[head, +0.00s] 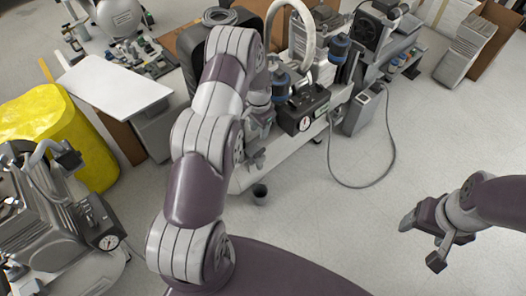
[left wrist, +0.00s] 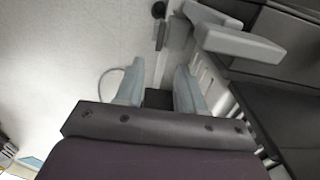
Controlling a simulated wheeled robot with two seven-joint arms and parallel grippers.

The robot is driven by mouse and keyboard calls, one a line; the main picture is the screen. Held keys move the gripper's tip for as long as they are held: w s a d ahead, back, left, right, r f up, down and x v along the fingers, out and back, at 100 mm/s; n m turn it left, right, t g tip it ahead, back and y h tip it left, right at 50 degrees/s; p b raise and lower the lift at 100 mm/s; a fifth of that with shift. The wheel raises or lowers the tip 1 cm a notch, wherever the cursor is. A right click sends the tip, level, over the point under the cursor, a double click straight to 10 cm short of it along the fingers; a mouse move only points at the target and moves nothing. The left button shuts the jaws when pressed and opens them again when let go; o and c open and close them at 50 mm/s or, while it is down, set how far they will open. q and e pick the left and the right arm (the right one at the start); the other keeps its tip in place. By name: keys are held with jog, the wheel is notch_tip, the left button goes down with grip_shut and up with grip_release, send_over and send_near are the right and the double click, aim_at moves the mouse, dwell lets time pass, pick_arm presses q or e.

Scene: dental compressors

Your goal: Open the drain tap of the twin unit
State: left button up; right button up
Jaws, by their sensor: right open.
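A compressor (head: 305,112) with a pressure gauge, blue-capped parts and a pale hose stands on a white wheeled base in the middle of the head view. I cannot tell for sure that it is the twin unit. My left arm reaches up to its near-left side and hides part of it. My left gripper (left wrist: 160,88) is open in the left wrist view, its pale fingers apart with nothing seen gripped. A grey lever-like part (left wrist: 240,42) lies just beyond the right finger; I cannot tell whether it is the drain tap. My right gripper (head: 422,240) is open and empty above the floor.
Another compressor with a gauge (head: 108,242) stands at lower left, near a yellow-covered object (head: 50,125) and a white-topped table (head: 112,82). A cable (head: 390,150) loops over the otherwise clear floor at right.

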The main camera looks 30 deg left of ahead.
aim_at(259, 151)
pick_arm(q)
notch_tip(259, 151, down, 12)
jog(key=b, duration=0.2)
jog(key=shift+f+b, duration=0.25)
jog(key=shift+b, duration=0.15)
jog(key=shift+c, duration=0.3)
grip_shut()
